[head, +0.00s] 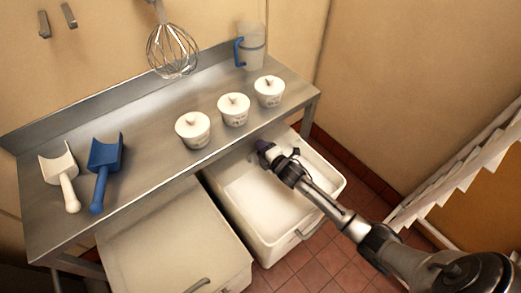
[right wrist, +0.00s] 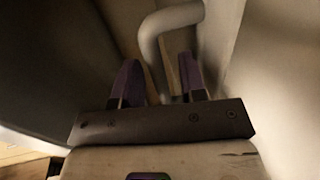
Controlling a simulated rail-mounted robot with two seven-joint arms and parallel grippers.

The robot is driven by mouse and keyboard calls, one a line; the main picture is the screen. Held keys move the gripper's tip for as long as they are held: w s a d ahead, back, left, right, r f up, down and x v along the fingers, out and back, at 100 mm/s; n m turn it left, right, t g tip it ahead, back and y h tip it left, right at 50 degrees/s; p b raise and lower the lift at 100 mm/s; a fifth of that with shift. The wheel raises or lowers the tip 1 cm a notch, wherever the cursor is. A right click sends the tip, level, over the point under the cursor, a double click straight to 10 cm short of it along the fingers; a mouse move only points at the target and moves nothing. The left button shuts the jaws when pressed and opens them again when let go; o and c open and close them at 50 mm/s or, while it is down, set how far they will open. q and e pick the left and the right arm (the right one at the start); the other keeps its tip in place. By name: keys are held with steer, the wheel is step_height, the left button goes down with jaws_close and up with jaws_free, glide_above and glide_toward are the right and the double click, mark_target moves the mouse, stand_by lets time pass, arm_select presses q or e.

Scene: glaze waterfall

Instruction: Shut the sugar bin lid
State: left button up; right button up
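An open white bin (head: 331,178) with pale contents stands under the table's right end in the head view; I cannot read a label on it. Its lid is not clearly visible in the head view. My right gripper (head: 265,148) is over the bin's back part, close to the table's front edge. In the right wrist view, its two purple fingers (right wrist: 160,85) are apart, with a bent grey handle bar (right wrist: 172,18) passing between them. I see gaps beside the bar, so the fingers do not look closed on it. My left gripper is out of view.
A second bin (head: 165,245) with a shut lid stands to the left. The steel table (head: 150,150) overhangs both bins. It carries three lidded tubs (head: 233,108), a white scoop (head: 60,172), a blue scoop (head: 104,165) and a jug (head: 252,50). Stairs (head: 465,165) rise at right.

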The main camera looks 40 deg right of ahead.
steer(key=shift+w, duration=0.35)
steer(key=c, duration=0.6)
